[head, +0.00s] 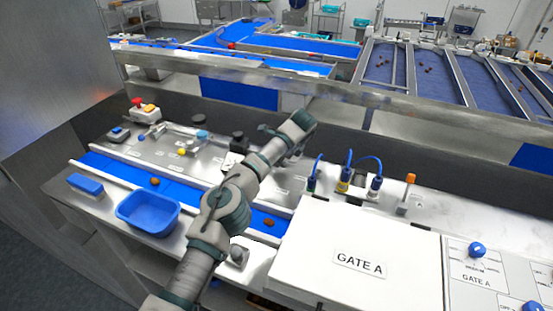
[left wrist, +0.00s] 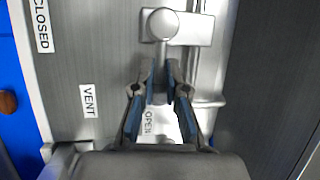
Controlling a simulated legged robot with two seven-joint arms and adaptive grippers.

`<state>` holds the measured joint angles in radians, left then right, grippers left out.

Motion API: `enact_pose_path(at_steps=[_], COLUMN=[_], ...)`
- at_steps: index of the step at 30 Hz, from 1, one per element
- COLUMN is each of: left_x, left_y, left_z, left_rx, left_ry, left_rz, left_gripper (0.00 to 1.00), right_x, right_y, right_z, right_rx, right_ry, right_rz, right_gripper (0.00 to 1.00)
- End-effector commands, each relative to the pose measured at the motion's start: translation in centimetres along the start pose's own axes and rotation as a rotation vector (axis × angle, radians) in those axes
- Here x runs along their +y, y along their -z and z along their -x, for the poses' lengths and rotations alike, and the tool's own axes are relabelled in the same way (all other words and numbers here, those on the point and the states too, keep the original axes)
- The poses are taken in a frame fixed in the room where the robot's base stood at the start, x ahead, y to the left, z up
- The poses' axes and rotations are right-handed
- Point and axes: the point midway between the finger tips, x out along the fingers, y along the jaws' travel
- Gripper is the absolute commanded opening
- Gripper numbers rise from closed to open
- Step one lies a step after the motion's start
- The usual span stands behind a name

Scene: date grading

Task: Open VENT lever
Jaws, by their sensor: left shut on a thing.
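The VENT lever (left wrist: 162,25) shows in the left wrist view as a grey metal lever with a round end at the top middle. Its bar runs down the picture between the fingers of my left gripper (left wrist: 160,80). The two dark fingers with blue pads are shut on it, one on each side. A VENT label (left wrist: 88,101) is to the left, a CLOSED label (left wrist: 42,25) at the upper left, and an OPEN label (left wrist: 147,122) beside the lower part of the bar. In the head view my left arm reaches over the bench; I cannot make out the fingers or the lever there.
A blue belt (head: 119,170) with a few dates runs along the bench. A blue tub (head: 148,212) stands at its near side. A white GATE A box (head: 337,235) is right of my arm. Blue-cabled plugs (head: 343,180) and an orange-topped post (head: 409,182) stand behind the box.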

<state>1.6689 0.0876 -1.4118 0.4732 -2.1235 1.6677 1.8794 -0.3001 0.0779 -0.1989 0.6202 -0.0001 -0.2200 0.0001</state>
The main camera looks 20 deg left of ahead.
Motion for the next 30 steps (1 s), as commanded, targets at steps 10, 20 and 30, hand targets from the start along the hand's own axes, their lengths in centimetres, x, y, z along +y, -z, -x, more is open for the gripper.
enact_pose_path(at_steps=[10, 20, 30], left_x=[0.3, 0.2, -0.1], left_y=[1.1, 0.3, 0.5], left_z=[-0.3, -0.2, 3.9], left_rx=[0.015, 0.012, 0.012], left_ry=[-0.009, -0.005, -0.004], left_rz=[-0.012, -0.005, -0.006], left_gripper=[0.27, 0.49, 0.49], right_x=[-0.2, 0.2, 0.2], right_y=[0.0, -0.1, -0.1], right_z=[-0.1, 0.0, 0.0], right_rx=[0.0, -0.001, 0.001], right_ry=[0.003, -0.002, -0.005], right_rz=[0.0, 0.003, 0.002], right_gripper=[0.47, 0.47, 0.47])
